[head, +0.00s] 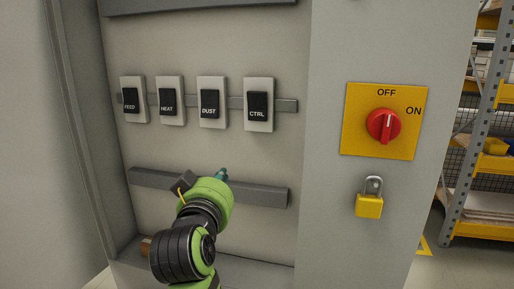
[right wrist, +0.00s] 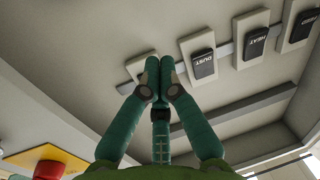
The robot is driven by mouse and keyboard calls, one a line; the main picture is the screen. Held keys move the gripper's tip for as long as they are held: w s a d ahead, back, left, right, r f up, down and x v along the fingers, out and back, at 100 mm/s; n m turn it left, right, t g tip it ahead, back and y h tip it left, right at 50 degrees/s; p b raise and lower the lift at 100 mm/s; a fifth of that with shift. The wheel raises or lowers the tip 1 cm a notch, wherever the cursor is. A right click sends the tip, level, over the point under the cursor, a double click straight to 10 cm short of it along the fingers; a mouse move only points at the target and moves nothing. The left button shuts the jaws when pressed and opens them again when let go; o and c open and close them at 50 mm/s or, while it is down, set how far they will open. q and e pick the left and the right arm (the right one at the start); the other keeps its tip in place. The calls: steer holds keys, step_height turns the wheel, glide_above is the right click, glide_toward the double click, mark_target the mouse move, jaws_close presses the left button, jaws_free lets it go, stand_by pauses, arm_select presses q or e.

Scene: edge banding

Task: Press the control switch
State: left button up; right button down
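The control switch (head: 257,103), labelled CTRL, is a black rocker on a pale plate, rightmost in the row on the cabinet's back panel. My right gripper (head: 222,174) is below and left of it in the head view, apart from it in the picture. In the right wrist view the teal fingers (right wrist: 158,78) have their tips together, with nothing seen between them. There the tips cover most of the CTRL switch, and only part of its pale plate (right wrist: 134,68) shows. The left gripper is not in view.
Similar switches are DUST (head: 211,103), HEAT (head: 170,101) and FEED (head: 132,100). A grey rail (head: 262,194) crosses the panel below them. The cabinet's right face carries a red rotary knob (head: 383,125) on a yellow plate and a yellow padlock (head: 369,206). Shelving (head: 480,145) stands beyond.

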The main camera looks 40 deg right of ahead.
mark_target(261, 97)
steer(key=s+r+m+g+h, duration=0.1)
steer(key=s+r+m+h, duration=0.3)
steer(key=r, duration=0.7)
steer(key=shift+s+d+r+m, duration=0.35)
steer(key=shift+s+d, duration=0.1)
steer(key=shift+s, duration=0.3)
steer(key=p+x, duration=0.5)
steer(key=x, duration=0.8)
steer(key=shift+w+d+r, duration=0.1)
steer(key=shift+w, duration=0.05)
steer(key=shift+w+d+p, duration=0.25)
steer(key=shift+p, duration=0.05)
